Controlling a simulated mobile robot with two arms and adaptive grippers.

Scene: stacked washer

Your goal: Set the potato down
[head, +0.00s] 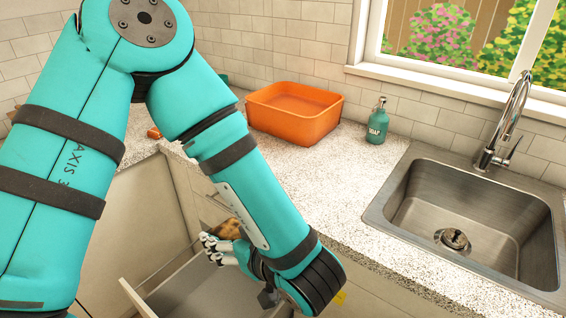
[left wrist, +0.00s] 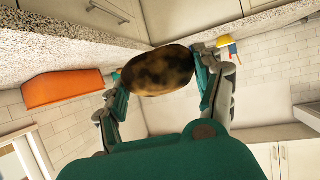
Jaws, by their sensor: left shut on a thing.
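The potato (head: 229,228) is brown with dark patches. My left gripper (head: 222,244) is shut on it, above the open drawer near the counter's front edge. Part of the potato is hidden behind the gripper and arm in the head view. In the left wrist view the potato (left wrist: 158,72) sits between the two fingers of my left gripper (left wrist: 162,76), one on each side. My right gripper is not in view.
The open drawer (head: 135,297) is below the counter (head: 345,190). An orange bin (head: 293,128) and a teal soap bottle (head: 377,124) stand at the back. The sink (head: 400,222) is on the right. The counter between bin and sink is clear.

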